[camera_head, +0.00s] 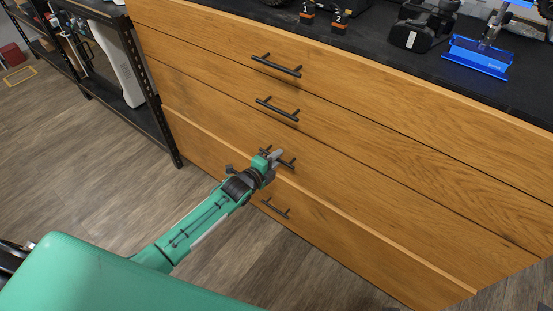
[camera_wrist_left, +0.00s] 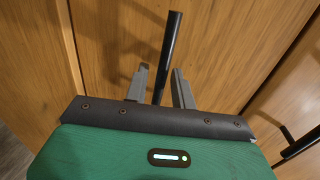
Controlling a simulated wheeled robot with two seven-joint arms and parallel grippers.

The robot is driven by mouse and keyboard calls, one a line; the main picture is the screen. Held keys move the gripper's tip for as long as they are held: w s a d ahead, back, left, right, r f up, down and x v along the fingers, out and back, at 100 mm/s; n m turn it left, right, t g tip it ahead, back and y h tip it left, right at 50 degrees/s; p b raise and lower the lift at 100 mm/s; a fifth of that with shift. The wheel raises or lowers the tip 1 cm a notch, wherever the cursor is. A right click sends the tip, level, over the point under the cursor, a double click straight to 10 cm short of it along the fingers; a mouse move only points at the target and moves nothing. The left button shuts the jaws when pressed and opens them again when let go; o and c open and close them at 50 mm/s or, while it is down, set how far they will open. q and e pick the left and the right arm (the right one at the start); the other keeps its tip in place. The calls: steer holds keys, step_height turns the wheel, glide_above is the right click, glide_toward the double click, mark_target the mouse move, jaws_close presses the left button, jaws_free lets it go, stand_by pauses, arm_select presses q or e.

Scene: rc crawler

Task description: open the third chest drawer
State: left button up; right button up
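The wooden chest has stacked drawer fronts, each with a dark bar handle. The third drawer (camera_head: 355,190) has its handle (camera_head: 289,163) partly hidden behind my left gripper (camera_head: 276,156). In the left wrist view the dark handle (camera_wrist_left: 169,50) stands between the two grey fingers of my left gripper (camera_wrist_left: 160,86). The fingers are apart, with a gap visible between the handle and the right finger. The third drawer front looks about flush with the one above. My right gripper is not in view.
Above are the top handle (camera_head: 276,65) and second handle (camera_head: 277,108); below is the fourth handle (camera_head: 275,208). A light edge runs along the top of the fourth drawer front (camera_head: 330,235). A black shelf rack (camera_head: 150,115) stands left. The wood floor (camera_head: 110,185) before the chest looks clear.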

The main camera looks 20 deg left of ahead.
arm_select(q)
steer(key=shift+w+d, duration=0.1)
steer(key=shift+w, duration=0.1)
jaws_close()
steer(key=shift+s, duration=0.1)
